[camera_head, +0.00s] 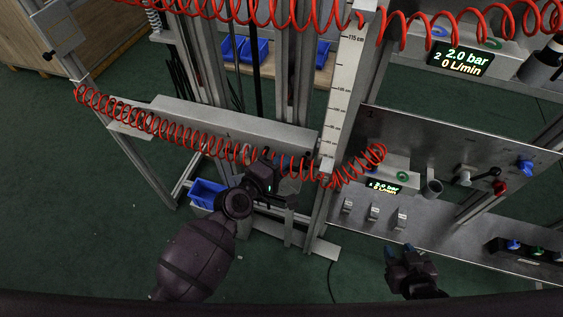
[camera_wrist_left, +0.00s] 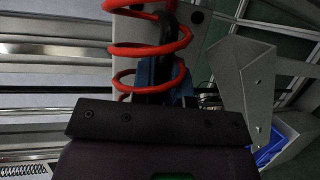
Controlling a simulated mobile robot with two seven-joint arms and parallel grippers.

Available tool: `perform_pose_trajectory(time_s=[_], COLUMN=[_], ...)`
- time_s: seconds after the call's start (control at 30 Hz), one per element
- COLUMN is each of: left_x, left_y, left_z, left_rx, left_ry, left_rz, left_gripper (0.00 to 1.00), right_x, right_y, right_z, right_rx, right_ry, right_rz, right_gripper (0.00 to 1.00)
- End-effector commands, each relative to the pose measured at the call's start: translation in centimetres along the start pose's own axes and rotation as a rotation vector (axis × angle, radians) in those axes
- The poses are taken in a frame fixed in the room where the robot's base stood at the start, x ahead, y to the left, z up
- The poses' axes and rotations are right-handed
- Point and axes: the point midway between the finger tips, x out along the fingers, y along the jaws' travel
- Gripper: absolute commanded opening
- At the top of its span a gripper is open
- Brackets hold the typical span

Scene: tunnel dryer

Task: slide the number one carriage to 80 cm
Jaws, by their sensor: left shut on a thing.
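The number one carriage seems to be the grey metal block (camera_head: 289,186) low on the upright post, partly hidden behind my left gripper and a red coiled hose; I cannot read a number on it. My left gripper (camera_head: 283,176) is at the carriage. In the left wrist view its blue fingers (camera_wrist_left: 146,78) are shut on a dark handle (camera_wrist_left: 168,42), with the red hose (camera_wrist_left: 150,50) looping around in front. A white centimetre scale (camera_head: 343,85) runs down the post; 115 cm reads near its top, the lower marks are too small. My right gripper (camera_head: 400,250) is open and empty, low at the right.
A metal panel (camera_head: 440,150) with a lit display (camera_head: 384,187), knobs and levers stands right of the post. A long grey beam (camera_head: 215,125) lies left of it. Blue bins (camera_head: 207,192) sit in the frame. Green floor is free in front.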

Motion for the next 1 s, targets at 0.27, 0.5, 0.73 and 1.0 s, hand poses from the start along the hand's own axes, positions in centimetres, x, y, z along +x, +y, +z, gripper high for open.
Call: perform_pose_trajectory(time_s=[0.27,0.5,0.73,1.0], left_x=[-0.1,-0.2,-2.4,-7.4], left_y=[-0.9,-0.6,-0.5,-0.6], left_z=[0.1,0.0,0.0,0.0], left_rx=[-0.003,-0.002,0.0,0.0], left_ry=[-0.002,-0.001,0.0,-0.001], left_rz=[-0.017,-0.01,-0.01,-0.012], left_gripper=[0.39,0.39,0.39,0.39], right_x=[0.1,0.1,-0.1,-0.2], right_y=[0.0,0.0,0.1,0.1], right_z=[0.4,0.9,0.5,0.2], right_rx=[-0.001,-0.001,0.0,0.001], right_ry=[-0.007,-0.017,-0.011,-0.006], right_rz=[0.0,0.0,0.001,0.002], right_gripper=[0.39,0.39,0.39,0.39])
